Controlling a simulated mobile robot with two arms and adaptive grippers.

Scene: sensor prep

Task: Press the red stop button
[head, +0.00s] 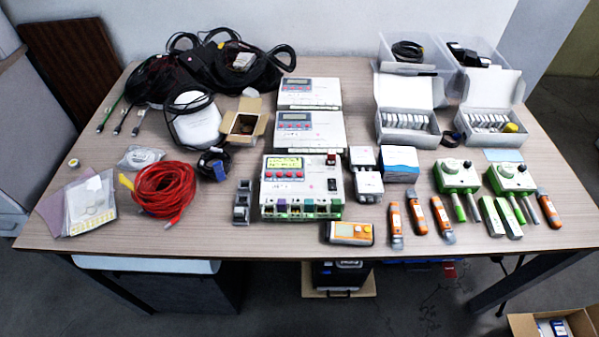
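The front white control unit (344,204), with a lit yellow-green display (283,162), stands at the middle of the table. Several small red buttons (281,175) sit in a row below its display. A dark red switch-like part (331,159) is at its upper right, and a black switch (332,184) lies below that. I cannot tell from the labels which red part is the stop button. Two similar units, a middle one (325,132) and a rear one (322,92), stand behind, also with small red buttons. Neither of my grippers is in view.
A red cable coil (165,190) lies left of the front unit. Small white boxes (368,184) and a blue-and-white stack (399,163) stand close on its right. An orange meter (349,233) lies in front. Bare wooden table (165,236) shows at the front left.

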